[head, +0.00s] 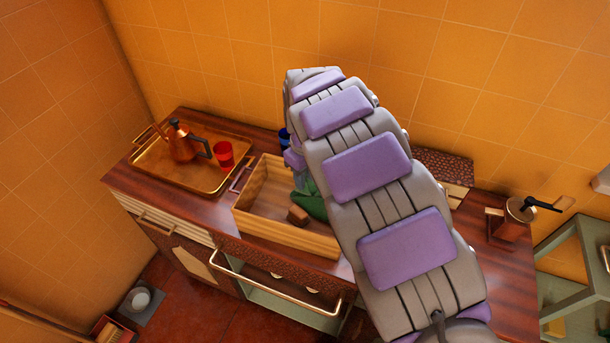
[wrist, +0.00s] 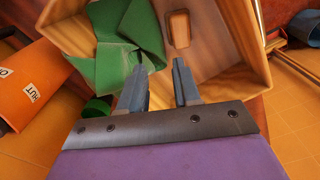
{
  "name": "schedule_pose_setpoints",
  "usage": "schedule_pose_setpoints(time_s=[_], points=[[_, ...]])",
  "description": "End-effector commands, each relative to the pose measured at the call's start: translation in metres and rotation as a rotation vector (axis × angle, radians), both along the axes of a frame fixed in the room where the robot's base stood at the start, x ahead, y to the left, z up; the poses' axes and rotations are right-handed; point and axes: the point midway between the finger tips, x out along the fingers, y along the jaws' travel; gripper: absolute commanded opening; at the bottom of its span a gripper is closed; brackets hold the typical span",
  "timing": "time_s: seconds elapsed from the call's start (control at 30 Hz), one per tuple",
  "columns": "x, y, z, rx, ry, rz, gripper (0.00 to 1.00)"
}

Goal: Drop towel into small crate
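The green towel (head: 312,204) lies in the wooden crate (head: 280,236), partly hidden by my arm in the head view. In the wrist view the towel (wrist: 125,45) is bunched and folded in the crate (wrist: 222,72), with a corner reaching to its left rim. My gripper (wrist: 158,68) is open, its two fingers apart over the near side of the crate. The left fingertip overlaps the towel in the picture; I cannot tell whether it touches. In the head view my arm hides the gripper.
A brown block (head: 297,214) lies in the crate beside the towel. A brass tray (head: 190,184) with a copper pot (head: 183,145) and a red cup (head: 224,154) stands to the left. A coffee grinder (head: 509,219) stands at the right end of the wooden counter (head: 488,262).

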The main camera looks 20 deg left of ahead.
Motion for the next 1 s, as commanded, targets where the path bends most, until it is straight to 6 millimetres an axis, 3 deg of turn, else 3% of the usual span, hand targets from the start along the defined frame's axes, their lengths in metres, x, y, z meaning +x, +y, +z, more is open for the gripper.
schedule_pose_setpoints(time_s=[0.07, 0.4, 0.57, 0.9, 1.0], points=[[0.0000, 0.0010, -0.0003, 0.000, -0.001, 0.001, 0.33], [-0.0002, -0.0005, 0.0000, 0.000, 0.000, 0.000, 0.64], [-0.0002, -0.0012, 0.0002, 0.000, 0.001, 0.000, 0.65], [-0.0001, 0.0000, -0.0001, 0.000, 0.000, 0.001, 0.98], [0.0000, 0.0001, -0.0001, 0.000, 0.000, 0.001, 1.00]])
